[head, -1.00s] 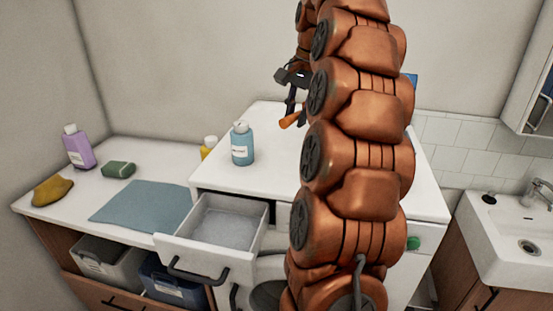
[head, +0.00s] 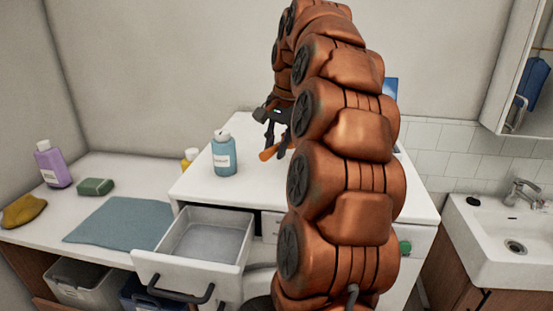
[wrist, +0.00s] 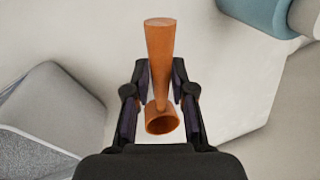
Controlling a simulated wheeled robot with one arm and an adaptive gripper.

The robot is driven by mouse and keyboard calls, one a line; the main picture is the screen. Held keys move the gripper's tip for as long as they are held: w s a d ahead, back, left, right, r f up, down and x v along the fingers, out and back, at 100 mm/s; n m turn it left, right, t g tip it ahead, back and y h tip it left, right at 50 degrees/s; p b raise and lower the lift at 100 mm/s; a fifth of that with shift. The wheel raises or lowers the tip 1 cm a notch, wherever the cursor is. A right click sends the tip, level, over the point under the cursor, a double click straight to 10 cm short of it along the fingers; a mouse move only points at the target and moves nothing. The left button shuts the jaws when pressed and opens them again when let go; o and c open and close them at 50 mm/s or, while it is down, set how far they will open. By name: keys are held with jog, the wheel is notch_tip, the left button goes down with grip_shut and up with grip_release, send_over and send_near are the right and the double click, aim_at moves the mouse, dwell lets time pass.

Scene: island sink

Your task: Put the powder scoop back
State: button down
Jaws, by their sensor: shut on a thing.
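The orange powder scoop (head: 270,153) is in my gripper (head: 277,134), above the white machine top. In the wrist view, its handle (wrist: 160,50) points away and its round cup (wrist: 162,121) lies between the fingers of my gripper (wrist: 160,95), which are shut on it. In the head view my arm hides part of the machine top behind it. A white drawer (head: 190,267) stands pulled out at the machine's front, left of my arm, with a grey interior.
A blue bottle (head: 224,158) stands on the machine top, left of the scoop; a yellow bottle (head: 190,157) is behind it. The left counter holds a purple bottle (head: 52,165), green sponge (head: 95,186), yellow cloth (head: 23,211) and blue mat (head: 120,222). A sink (head: 510,230) is at right.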

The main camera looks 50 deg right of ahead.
jog(key=shift+f+p, duration=0.45)
jog(key=shift+f, duration=1.4)
jog(key=shift+f, duration=0.15)
jog(key=c, duration=1)
grip_release()
jog(key=shift+s+r+b, duration=0.65)
jog(key=shift+r+b, duration=0.25)
jog(key=shift+r, duration=2.9)
notch_tip(320, 180, up, 5)
jog(key=p, duration=0.5)
send_over(276, 171)
jog(key=s, duration=0.2)
jog(key=shift+s+d+f, duration=0.15)
jog(key=shift+d+f, duration=0.05)
jog(key=shift+d, duration=0.1)
